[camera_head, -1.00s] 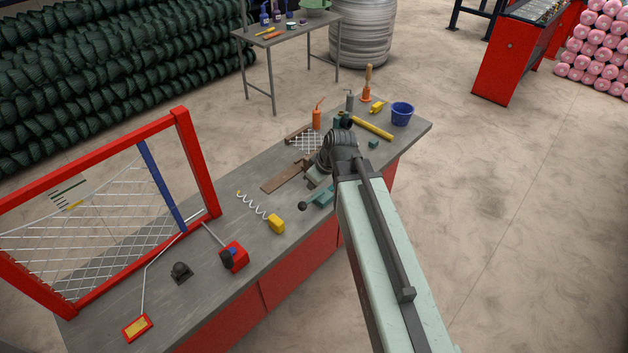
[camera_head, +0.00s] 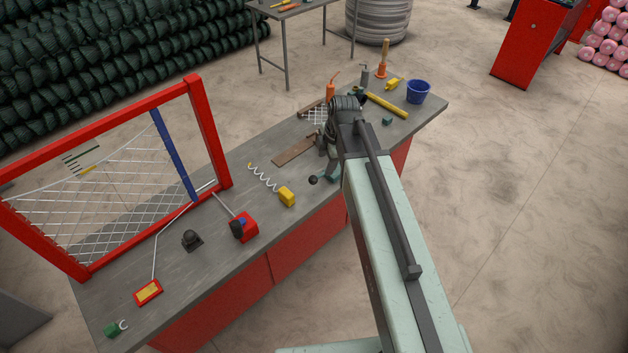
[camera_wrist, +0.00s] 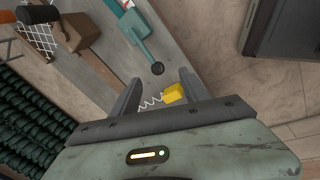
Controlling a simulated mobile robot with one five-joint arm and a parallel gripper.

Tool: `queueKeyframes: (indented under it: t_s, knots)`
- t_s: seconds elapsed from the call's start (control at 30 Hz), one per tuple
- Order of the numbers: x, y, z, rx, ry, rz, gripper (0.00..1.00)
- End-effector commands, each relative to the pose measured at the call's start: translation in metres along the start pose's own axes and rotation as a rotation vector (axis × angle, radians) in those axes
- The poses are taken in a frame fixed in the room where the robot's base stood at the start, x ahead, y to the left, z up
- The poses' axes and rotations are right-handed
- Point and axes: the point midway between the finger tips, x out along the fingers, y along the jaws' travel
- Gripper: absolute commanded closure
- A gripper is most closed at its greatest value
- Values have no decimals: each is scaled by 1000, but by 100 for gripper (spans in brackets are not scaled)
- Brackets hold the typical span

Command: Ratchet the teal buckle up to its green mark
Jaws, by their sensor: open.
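The teal buckle (camera_head: 331,176) lies near the front edge of the grey bench, partly hidden by my arm in the head view. Its lever, tipped with a dark ball knob (camera_head: 314,180), sticks out to the left. In the wrist view the teal buckle (camera_wrist: 133,27) is at the top centre, and the knob (camera_wrist: 157,68) shows just beyond the gap between my fingers. My gripper (camera_wrist: 158,85) is open with nothing seen held; whether it touches the knob is unclear. In the head view my gripper is mostly hidden by my arm. I cannot make out a green mark on the buckle.
A yellow block (camera_head: 287,197) with a white coil lies left of the buckle. A brown board (camera_head: 294,150) lies behind. A red frame with wire mesh (camera_head: 207,130) stands at left. A blue bucket (camera_head: 418,91) and a yellow bar (camera_head: 386,106) are at the far end.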

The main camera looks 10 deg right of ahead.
Motion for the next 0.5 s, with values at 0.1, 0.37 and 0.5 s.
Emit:
queueKeyframes:
  t_s: [0.1,0.37,0.5]
  knots:
    - [44,15,-9,-215,-29,-54,47]
    - [49,14,-24,-231,-28,-53,47]
    - [58,14,-23,-230,-27,-52,47]
